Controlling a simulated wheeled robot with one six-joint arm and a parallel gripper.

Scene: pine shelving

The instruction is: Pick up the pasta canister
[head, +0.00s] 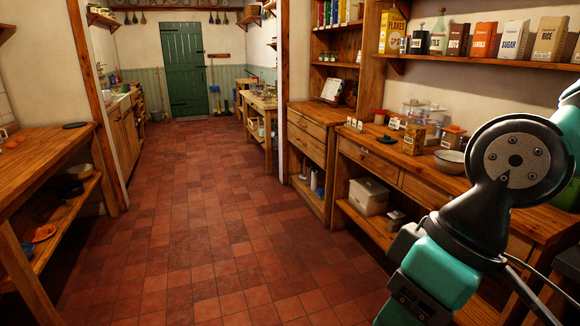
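I cannot tell for sure which thing is the pasta canister. On the pine counter (390,153) at the right stand clear containers (413,110) with pale lids, too small to read. In front of them are a tan box (414,140) and a jar with an orange lid (453,136). My teal and black arm fills the right foreground and hides part of the counter. My gripper is not in view.
A grey bowl (450,161) sits on the counter. Labelled boxes (485,40) line the shelf above. A white bin (369,196) sits on the lower shelf. A workbench (45,150) stands at the left. The red tiled floor (200,220) between is clear.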

